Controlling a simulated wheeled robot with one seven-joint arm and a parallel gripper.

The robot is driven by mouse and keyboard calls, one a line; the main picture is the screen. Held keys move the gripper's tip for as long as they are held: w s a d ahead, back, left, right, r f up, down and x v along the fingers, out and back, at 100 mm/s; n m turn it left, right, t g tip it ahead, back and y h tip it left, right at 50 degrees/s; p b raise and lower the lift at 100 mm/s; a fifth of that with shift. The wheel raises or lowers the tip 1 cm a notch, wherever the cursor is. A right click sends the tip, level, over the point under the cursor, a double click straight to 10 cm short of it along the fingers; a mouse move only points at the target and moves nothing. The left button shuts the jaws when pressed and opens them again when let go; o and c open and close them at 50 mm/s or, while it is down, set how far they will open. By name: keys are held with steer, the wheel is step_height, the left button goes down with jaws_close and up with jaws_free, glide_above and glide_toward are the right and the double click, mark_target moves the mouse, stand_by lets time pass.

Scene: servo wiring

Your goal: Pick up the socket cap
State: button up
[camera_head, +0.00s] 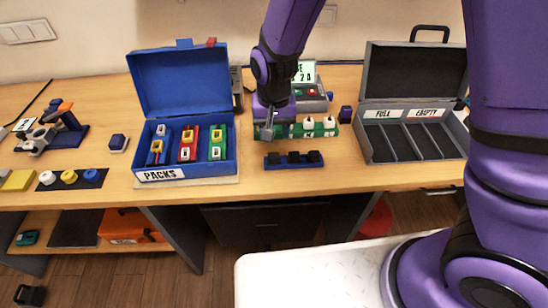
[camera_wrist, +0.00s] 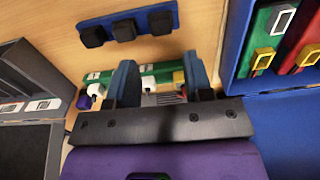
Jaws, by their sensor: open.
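No part is labelled as the socket cap, so I cannot tell which one it is. Black block-shaped caps (camera_head: 293,157) sit in a row on a small blue strip near the table's front; they also show in the wrist view (camera_wrist: 125,30). Behind them is a green strip (camera_head: 319,133) with white pieces (camera_head: 308,123). My gripper (camera_head: 268,130) is over the left part of this green strip. In the wrist view my gripper's two blue fingers (camera_wrist: 160,82) are apart, with the green strip (camera_wrist: 154,72) behind them. Nothing is visibly held. Contact with the strip is unclear.
An open blue case (camera_head: 180,177) with coloured packs stands left of my gripper. An open grey case (camera_head: 409,160) labelled FULL and EMPTY stands at right. A device with a screen (camera_head: 304,75) is behind the green strip. The table front is mostly clear.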

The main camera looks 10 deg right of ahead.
mark_target(274, 157)
step_height(274, 157, down, 10)
steer(key=shift+r, duration=0.1)
stand_by(0.5)
steer(key=c, duration=0.7)
